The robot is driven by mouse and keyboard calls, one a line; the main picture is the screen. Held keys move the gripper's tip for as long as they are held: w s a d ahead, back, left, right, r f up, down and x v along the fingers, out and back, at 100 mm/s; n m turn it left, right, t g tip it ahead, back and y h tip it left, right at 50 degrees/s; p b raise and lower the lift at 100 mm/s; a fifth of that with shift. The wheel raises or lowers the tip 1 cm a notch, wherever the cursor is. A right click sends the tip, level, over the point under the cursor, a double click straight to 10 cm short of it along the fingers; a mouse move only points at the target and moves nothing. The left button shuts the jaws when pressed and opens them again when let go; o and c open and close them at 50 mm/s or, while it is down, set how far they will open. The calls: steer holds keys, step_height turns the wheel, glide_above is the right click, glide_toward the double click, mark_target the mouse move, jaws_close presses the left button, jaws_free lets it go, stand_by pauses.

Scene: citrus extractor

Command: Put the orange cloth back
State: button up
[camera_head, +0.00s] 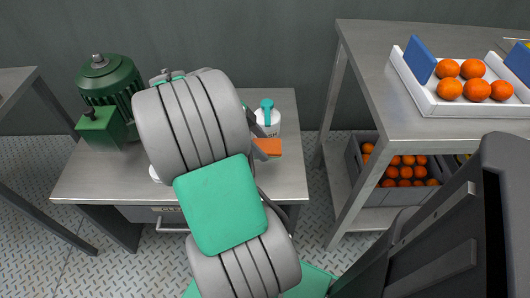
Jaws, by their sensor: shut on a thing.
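The orange cloth (268,146) shows as a small folded orange piece just right of my arm, over the middle table. My gripper (258,150) is mostly hidden behind my own grey and green arm links; a dark part of it meets the left side of the cloth. It is shut on the cloth. I cannot tell whether the cloth touches the table. A white bottle (266,126) with a teal top stands just behind the cloth.
A green motor (109,97) stands on the left of the middle metal table (82,184). The right table (400,110) bears a white tray (432,101) of oranges, with a grey crate (365,182) of oranges below. Bare tabletop lies right of the cloth.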

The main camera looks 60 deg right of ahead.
mark_target(265, 145)
steer(key=d+f, duration=0.1)
steer(key=f, duration=0.1)
steer(key=d+f+b, duration=0.1)
steer(key=d+f, duration=0.1)
steer(key=shift+w+d+f, duration=0.15)
steer(key=shift+d+f, duration=0.1)
step_height(265, 145, down, 3)
steer(key=shift+d+b, duration=0.15)
steer(key=shift+b, duration=0.3)
steer(key=o, duration=1.2)
